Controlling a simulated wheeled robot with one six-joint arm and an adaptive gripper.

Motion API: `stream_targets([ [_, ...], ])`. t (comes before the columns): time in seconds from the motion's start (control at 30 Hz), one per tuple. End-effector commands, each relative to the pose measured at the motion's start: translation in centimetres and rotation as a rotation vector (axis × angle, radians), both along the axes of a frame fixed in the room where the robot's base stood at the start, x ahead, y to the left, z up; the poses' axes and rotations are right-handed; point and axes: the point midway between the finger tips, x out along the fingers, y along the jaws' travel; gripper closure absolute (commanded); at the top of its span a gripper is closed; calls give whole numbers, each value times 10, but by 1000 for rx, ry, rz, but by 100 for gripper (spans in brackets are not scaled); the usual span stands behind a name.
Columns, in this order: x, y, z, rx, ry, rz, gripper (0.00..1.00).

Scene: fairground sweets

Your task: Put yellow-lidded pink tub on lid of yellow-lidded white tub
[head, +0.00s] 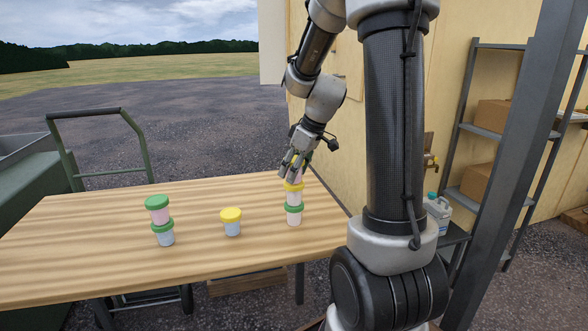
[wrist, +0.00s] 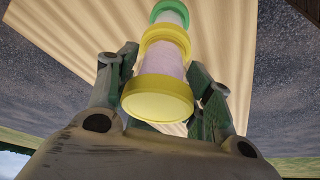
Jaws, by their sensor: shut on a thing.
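My gripper (head: 291,172) is shut on the yellow-lidded pink tub (wrist: 162,66), with a finger on either side. Its yellow lid (wrist: 158,98) faces the wrist camera; in the head view my fingers mostly hide this tub. The yellow-lidded white tub (head: 293,198) is directly beneath, its yellow lid (head: 293,187) also showing in the wrist view (wrist: 165,40). The pink tub is upright over that lid and seems to meet it; I cannot tell whether it rests there. The white tub stands on a green-lidded white tub (head: 294,217).
The wooden table (head: 110,268) also bears a yellow-lidded pale blue tub (head: 232,228) in the middle. To its left, a green-lidded pink tub (head: 159,215) stands on a green-lidded pale blue tub (head: 166,239). Bare table lies between these stacks.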

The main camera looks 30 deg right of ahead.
Motion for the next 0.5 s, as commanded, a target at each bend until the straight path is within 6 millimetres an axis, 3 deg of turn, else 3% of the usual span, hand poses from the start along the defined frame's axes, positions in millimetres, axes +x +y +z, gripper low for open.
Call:
stream_targets([
  [0.07, 0, 0, -2, 1, 2, -1, 73],
  [0.1, 0, 0, -3, 1, 1, -1, 45],
  [0.2, 0, 0, -3, 1, 0, 0, 28],
  [0.5, 0, 0, -2, 1, 0, 0, 28],
])
